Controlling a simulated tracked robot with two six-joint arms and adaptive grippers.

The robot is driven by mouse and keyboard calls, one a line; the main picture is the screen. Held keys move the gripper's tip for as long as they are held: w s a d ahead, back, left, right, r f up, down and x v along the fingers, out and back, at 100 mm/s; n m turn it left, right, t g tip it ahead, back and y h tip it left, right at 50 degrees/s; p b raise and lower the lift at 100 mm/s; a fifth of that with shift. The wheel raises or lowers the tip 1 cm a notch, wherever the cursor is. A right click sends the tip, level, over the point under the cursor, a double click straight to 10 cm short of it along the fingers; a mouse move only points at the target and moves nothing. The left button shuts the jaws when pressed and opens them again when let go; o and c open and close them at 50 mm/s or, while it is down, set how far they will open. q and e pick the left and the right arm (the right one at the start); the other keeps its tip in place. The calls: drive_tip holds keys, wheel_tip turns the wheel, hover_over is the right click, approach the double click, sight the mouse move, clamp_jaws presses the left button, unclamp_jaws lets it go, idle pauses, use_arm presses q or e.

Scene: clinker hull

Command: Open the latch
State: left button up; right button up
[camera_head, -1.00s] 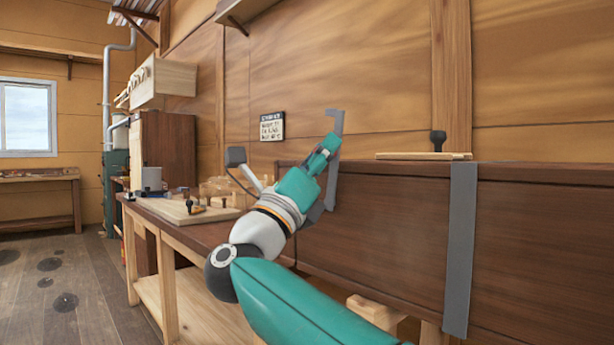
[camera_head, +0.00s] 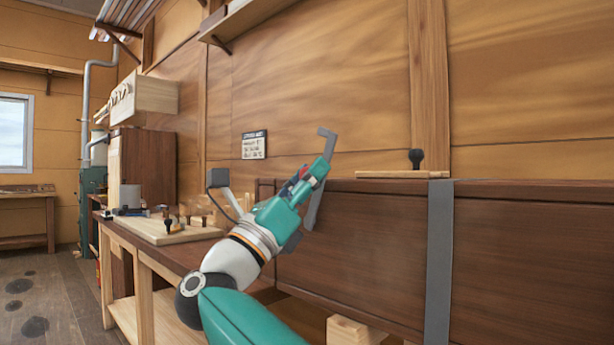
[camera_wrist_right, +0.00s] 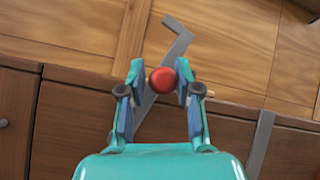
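The latch is a grey bar (camera_head: 318,190) with a bent, hooked top, on the front of the dark wooden hull structure. In the head view it leans, its top to the right. A red ball knob (camera_wrist_right: 163,80) sits on the bar in the right wrist view. The bar's lower part is partly hidden by the gripper. My left gripper is not in view.
A grey vertical strap (camera_head: 438,250) crosses the dark planks (camera_head: 370,240) to the right. A pale board (camera_head: 390,174) with a dark knob lies on the ledge. A workbench (camera_head: 140,240) with small items stands left. The floor at far left is open.

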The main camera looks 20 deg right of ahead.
drive_tip(key=shift+o, duration=1.3)
drive_tip(key=shift+g, duration=0.3)
drive_tip(key=v, duration=1.2)
drive_tip(key=shift+d+f, duration=0.1)
